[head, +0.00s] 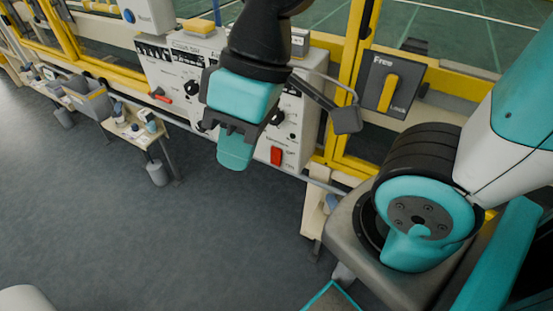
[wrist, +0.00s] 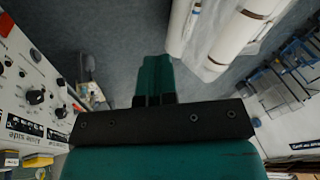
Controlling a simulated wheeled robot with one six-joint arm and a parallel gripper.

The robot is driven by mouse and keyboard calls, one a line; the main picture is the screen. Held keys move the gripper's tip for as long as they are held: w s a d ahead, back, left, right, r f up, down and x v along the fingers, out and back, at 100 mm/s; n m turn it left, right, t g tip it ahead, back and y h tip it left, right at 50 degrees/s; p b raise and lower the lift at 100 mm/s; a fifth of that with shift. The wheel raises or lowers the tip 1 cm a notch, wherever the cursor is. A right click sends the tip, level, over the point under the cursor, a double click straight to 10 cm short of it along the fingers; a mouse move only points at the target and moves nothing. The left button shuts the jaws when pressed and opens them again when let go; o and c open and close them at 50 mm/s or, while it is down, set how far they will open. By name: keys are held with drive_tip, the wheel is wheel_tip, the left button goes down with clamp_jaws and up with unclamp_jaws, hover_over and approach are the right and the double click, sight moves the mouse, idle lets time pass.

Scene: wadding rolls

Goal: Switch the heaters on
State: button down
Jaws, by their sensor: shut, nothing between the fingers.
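A cream control panel (head: 178,72) with black knobs and small printed labels stands at the top middle of the head view. It has a red-handled lever (head: 160,95) on its left and a red rocker switch (head: 277,156) at its lower right. I cannot read which control is for the heaters. My gripper (head: 236,158) is shut and empty, hanging in front of the panel and hiding its middle part. In the wrist view my shut gripper (wrist: 154,82) points away from the camera, and the panel (wrist: 28,88) with its knobs is at the left, apart from the fingers.
A dark box with a yellow handle (head: 388,92), marked Free and Lock, is right of the panel. Yellow frame posts stand behind. A small table (head: 135,128) is at the left. White rolls (wrist: 222,35) and blue racks (wrist: 285,80) show in the wrist view. Floor in front is clear.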

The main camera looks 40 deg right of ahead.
sight(271, 163)
drive_tip(key=w+d+f+m+h+b, duration=0.1)
drive_tip(key=w+d+f+b, duration=0.3)
drive_tip(key=f, duration=0.5)
drive_tip(key=w+d+f+m+t+h+b, duration=0.1)
drive_tip(key=w+d+f+h+b, duration=0.3)
drive_tip(key=w+f, duration=0.5)
drive_tip(key=w+d+f+m+h+b, duration=0.1)
drive_tip(key=w+d+f+h+b, duration=0.2)
drive_tip(key=w+d+f, duration=0.4)
drive_tip(key=b+x, duration=0.1)
drive_tip(key=x, duration=0.2)
drive_tip(key=shift+s+b, duration=0.2)
drive_tip(key=shift+b, duration=0.15)
drive_tip(key=shift+f, duration=0.15)
drive_tip(key=shift+w+d+f+b, duration=0.25)
drive_tip(key=shift+w+d+f, duration=0.15)
drive_tip(key=shift+d+f, duration=0.95)
drive_tip(key=shift+w+d+f+b, duration=0.4)
drive_tip(key=shift+d+f, duration=0.5)
drive_tip(key=shift+f, duration=0.95)
drive_tip(key=shift+w+d+f+b, duration=0.15)
drive_tip(key=shift+w+d+f, duration=0.3)
drive_tip(key=shift+d+f, duration=0.95)
drive_tip(key=shift+a+f, duration=0.2)
drive_tip(key=shift+f, duration=0.05)
